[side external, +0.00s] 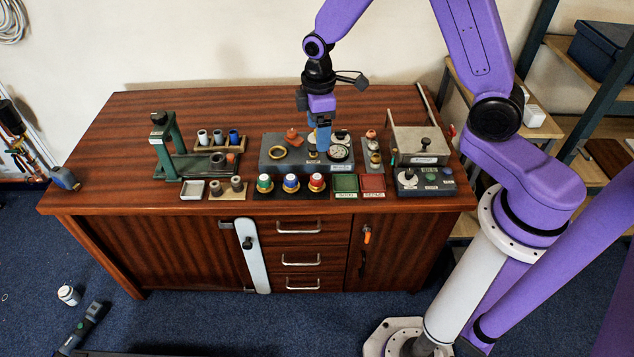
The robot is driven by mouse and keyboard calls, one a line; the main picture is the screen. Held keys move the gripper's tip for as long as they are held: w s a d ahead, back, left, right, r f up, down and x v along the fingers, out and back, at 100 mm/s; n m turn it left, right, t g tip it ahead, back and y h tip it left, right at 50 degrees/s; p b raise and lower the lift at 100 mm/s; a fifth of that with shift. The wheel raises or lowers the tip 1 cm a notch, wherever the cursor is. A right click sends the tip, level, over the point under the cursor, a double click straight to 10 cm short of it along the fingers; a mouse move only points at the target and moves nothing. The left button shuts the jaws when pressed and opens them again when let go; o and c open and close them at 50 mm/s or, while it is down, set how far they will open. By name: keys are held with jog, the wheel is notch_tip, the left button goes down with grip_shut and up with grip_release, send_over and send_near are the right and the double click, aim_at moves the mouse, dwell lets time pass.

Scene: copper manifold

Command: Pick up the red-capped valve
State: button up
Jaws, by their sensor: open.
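The red-capped valve (316,182) stands upright at the right end of a row on a dark mat at the front of the wooden bench. It has a red top and a pale and brass-coloured body. A blue-capped valve (290,183) and a green-capped valve (264,184) stand to its left. My gripper (321,147) points down over the grey block behind the row, apart from the red-capped valve. It is open and looks empty. Its fingertips are small here, and they partly hide the block's top.
The grey block (285,164) carries rings and round parts. Green and red trays (345,184) lie right of the valves. A green press (172,140) and a tube rack (221,148) stand left. A control box (436,186) stands right. The bench's far left (100,150) is clear.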

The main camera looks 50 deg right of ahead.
notch_tip(320, 180, down, 3)
jog(key=w+d, duration=0.2)
jog(key=w, duration=0.1)
send_over(317, 177)
jog(key=f, duration=1.1)
jog(key=shift+d+f, duration=0.25)
jog(key=shift+f, duration=0.1)
jog(key=shift+w+a+f, duration=0.1)
jog(key=shift+f, duration=1.4)
jog(key=shift+a+f, duration=0.1)
jog(key=shift+f, duration=1.4)
jog(key=c, duration=1.2)
jog(key=shift+r, duration=0.1)
